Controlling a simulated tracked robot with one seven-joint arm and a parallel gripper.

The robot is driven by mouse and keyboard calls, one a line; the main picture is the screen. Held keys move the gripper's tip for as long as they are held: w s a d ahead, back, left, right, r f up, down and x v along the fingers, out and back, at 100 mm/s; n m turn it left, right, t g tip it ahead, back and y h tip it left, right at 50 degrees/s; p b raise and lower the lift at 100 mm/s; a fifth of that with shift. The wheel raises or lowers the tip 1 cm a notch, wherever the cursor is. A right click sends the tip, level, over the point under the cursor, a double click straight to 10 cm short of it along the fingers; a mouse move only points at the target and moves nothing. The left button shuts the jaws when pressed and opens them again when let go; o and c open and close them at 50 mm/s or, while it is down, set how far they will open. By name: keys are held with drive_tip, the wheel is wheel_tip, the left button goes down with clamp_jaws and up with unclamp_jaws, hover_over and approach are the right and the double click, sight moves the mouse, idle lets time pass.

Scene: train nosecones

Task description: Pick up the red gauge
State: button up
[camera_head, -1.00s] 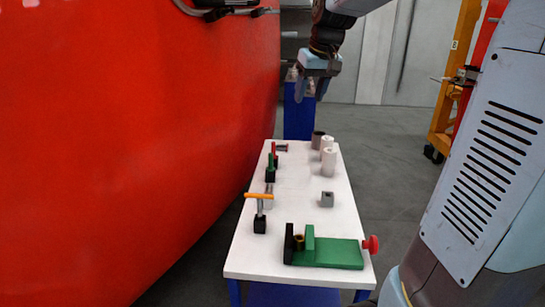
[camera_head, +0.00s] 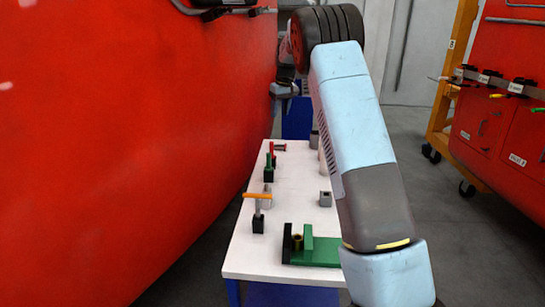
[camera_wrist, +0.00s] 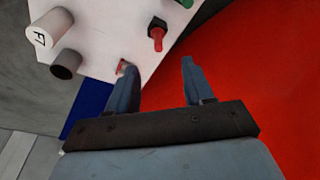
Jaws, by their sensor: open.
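The red gauge (camera_wrist: 156,36) is a red rod in a black block. It stands on the white table just beyond my fingertips in the wrist view. In the head view the red gauge (camera_head: 273,151) is small, behind a green gauge (camera_head: 268,170). My gripper (camera_wrist: 160,67) is open and empty, its two fingers apart, with the red gauge in line with the gap. In the head view my gripper (camera_head: 283,90) is above the far end of the table, partly hidden by my arm.
A small spool-like part (camera_head: 281,147) lies at the table's far end. An orange-handled tool (camera_head: 258,197), a grey block (camera_head: 325,199) and a green fixture (camera_head: 313,251) stand nearer. Pale cylinders (camera_wrist: 50,26) are along one side. The big red nosecone (camera_head: 150,120) borders the table.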

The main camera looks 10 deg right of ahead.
drive_tip(key=n, duration=0.1)
approach(271, 149)
drive_tip(key=w+f, duration=0.1)
drive_tip(key=f, duration=0.2)
drive_tip(key=w+f, duration=0.1)
drive_tip(key=f, duration=0.6)
drive_tip(key=shift+w+a+f, duration=0.1)
drive_tip(key=shift+w+a, duration=0.2)
drive_tip(key=shift+w, duration=0.1)
drive_tip(key=shift+c, duration=0.4)
clamp_jaws()
